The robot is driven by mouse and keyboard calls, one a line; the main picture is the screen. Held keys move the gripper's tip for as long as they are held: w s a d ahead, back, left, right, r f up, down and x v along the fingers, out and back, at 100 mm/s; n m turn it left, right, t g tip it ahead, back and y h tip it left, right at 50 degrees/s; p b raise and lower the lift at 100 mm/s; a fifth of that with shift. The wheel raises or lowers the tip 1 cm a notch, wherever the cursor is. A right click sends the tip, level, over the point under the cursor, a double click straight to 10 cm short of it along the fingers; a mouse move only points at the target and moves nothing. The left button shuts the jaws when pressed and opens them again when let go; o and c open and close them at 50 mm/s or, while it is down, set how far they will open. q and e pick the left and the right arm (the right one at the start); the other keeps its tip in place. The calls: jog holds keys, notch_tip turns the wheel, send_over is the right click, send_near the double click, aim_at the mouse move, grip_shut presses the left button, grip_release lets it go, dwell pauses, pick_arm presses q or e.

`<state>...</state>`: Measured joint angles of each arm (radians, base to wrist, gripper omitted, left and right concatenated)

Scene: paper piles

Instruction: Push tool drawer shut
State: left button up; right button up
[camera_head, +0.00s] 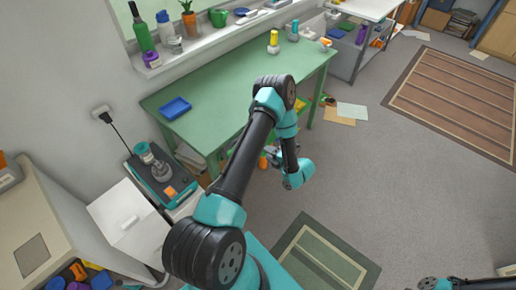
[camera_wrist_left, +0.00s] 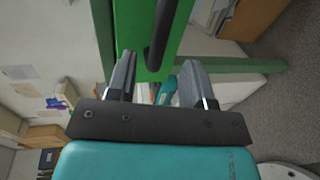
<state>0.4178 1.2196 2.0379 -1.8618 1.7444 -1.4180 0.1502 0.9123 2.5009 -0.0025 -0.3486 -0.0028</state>
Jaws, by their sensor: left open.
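The tool drawer appears as a bright green front panel (camera_wrist_left: 130,30) with a dark vertical handle (camera_wrist_left: 160,38) in the left wrist view. In the head view it is mostly hidden behind my left arm, beneath the green table (camera_head: 215,105). My left gripper (camera_wrist_left: 158,80) is open, its two fingers close to the end of the panel and handle, with nothing held. In the head view this gripper (camera_head: 272,155) is low by the table's front side, partly covered by my arm. I cannot tell whether it touches the drawer.
A blue tray (camera_head: 175,107) lies on the table's left end. A yellow bottle (camera_head: 273,42) stands at the back. Loose papers (camera_head: 345,112) lie on the floor to the right. A green mat (camera_head: 320,258) lies in front. The grey floor between is clear.

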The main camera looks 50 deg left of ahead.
pick_arm(q)
jog(key=x, duration=0.7)
jog(key=shift+a, duration=0.15)
grip_shut()
dwell(0.3)
